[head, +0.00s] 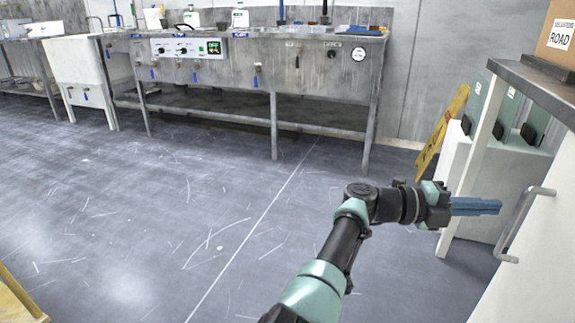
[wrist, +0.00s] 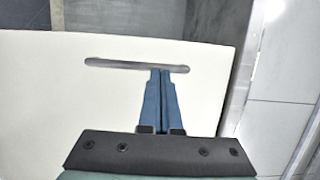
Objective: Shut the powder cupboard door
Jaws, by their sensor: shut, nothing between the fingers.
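The pale cupboard door (head: 535,255) fills the lower right of the head view and has a grey bar handle (head: 522,222). The door also shows in the wrist view as a cream panel (wrist: 60,100), with its handle (wrist: 115,64) near the upper edge. My gripper (head: 498,207) has its blue fingers together, empty, pointing right toward the handle. In the wrist view the fingertips (wrist: 160,73) overlap the right part of the handle. Whether they touch it I cannot tell. How far the door stands open is unclear from these views.
A dark worktop (head: 535,85) with a cardboard box (head: 557,40) lies above the door. A yellow floor sign (head: 442,132) and a white rack (head: 480,205) stand behind. A long metal bench (head: 320,70) lines the back. The grey floor (head: 150,220) left of my arm is clear.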

